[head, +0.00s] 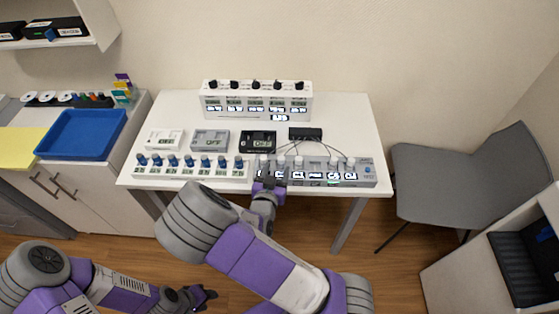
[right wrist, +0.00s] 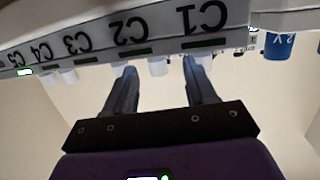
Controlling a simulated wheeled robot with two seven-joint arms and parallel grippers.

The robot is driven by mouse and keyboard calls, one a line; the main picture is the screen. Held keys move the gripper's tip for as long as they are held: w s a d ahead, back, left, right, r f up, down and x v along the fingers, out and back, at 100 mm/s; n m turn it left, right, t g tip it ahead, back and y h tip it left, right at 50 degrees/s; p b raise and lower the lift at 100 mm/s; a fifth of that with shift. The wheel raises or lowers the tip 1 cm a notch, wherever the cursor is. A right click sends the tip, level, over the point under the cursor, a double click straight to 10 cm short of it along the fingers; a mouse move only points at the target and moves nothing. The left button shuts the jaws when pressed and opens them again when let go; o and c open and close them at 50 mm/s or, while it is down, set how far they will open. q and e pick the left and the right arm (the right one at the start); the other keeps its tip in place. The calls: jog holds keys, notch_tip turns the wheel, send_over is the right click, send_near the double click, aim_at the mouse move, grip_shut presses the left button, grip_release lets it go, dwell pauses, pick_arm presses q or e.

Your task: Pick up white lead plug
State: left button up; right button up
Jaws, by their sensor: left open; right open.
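A row of white plugs stands on the light box at the table's front right, with one white plug (head: 298,161) clear of my gripper; thin dark leads run behind them. My right gripper (head: 268,175) is at the left end of this box, hiding part of it. In the right wrist view, which looks upside down, the open fingers (right wrist: 160,66) point at the box's label side. A white plug (right wrist: 158,66) shows between them, near labels C1 and C2; I cannot tell whether they touch it. My left gripper (head: 203,295) is open and empty, low and away from the table.
A box with blue knobs (head: 190,166) stands just left of the plug box. Small meters and a dark lead block (head: 305,133) sit behind, with a white panel (head: 257,104) at the back. A grey chair (head: 465,175) stands right of the table (head: 350,120).

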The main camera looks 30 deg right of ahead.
aim_at(280, 163)
jog(key=x, duration=0.3)
jog(key=b+x, duration=0.1)
jog(key=x, duration=0.1)
jog(key=shift+d+r, duration=0.3)
jog(key=shift+c, duration=0.5)
jog(key=c, duration=0.9)
